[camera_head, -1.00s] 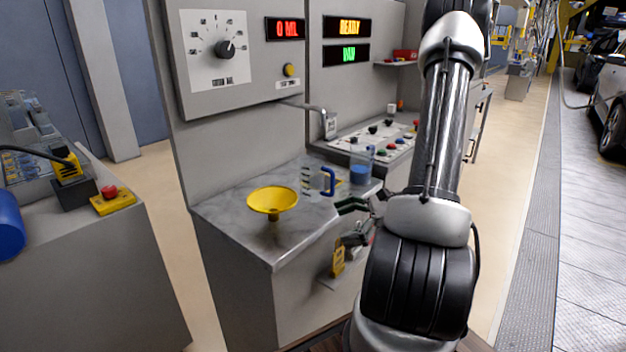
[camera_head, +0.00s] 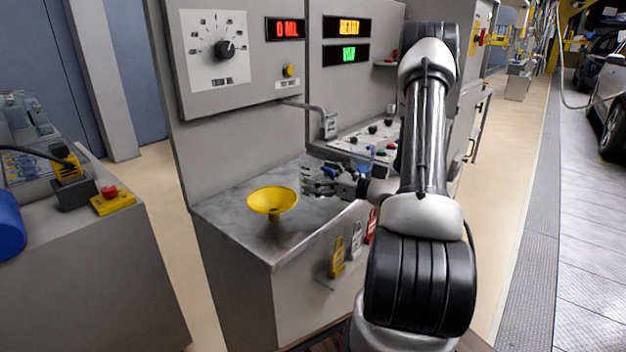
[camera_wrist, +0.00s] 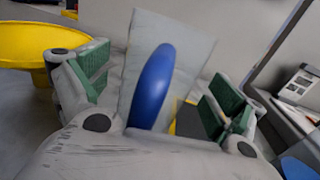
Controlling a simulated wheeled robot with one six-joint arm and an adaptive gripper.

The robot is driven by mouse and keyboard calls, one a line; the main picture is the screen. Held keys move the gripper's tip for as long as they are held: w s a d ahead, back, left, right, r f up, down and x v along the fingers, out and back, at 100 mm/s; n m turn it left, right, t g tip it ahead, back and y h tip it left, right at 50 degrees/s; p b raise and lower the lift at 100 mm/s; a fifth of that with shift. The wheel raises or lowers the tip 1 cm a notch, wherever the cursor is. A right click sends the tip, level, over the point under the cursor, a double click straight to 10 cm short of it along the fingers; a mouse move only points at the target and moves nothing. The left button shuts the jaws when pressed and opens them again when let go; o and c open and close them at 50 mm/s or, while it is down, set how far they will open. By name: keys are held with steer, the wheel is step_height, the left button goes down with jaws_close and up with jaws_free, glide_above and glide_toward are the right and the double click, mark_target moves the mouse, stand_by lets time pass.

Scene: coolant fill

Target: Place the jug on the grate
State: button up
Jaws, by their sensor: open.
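The jug is clear with a blue handle. In the wrist view its blue handle (camera_wrist: 152,85) stands between my gripper's (camera_wrist: 156,88) two green-padded fingers, with the pale jug body (camera_wrist: 190,55) behind it. The fingers are apart, and a gap shows on each side of the handle. In the head view my gripper (camera_head: 325,181) is at the jug on the marble counter and hides most of it. A dark patch with a yellow edge (camera_wrist: 186,118) shows behind the handle in the wrist view; I cannot tell whether it is the grate.
A yellow funnel (camera_head: 272,201) stands on the counter (camera_head: 235,222), left of my gripper. A metal spout (camera_head: 305,106) juts out above the jug area. A container with blue liquid (camera_head: 382,155) is partly hidden behind my arm. Padlocks (camera_head: 338,258) hang on the counter front.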

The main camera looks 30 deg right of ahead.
steer(key=shift+w+a, duration=0.1)
steer(key=shift+w, duration=0.1)
steer(key=c, duration=1.2)
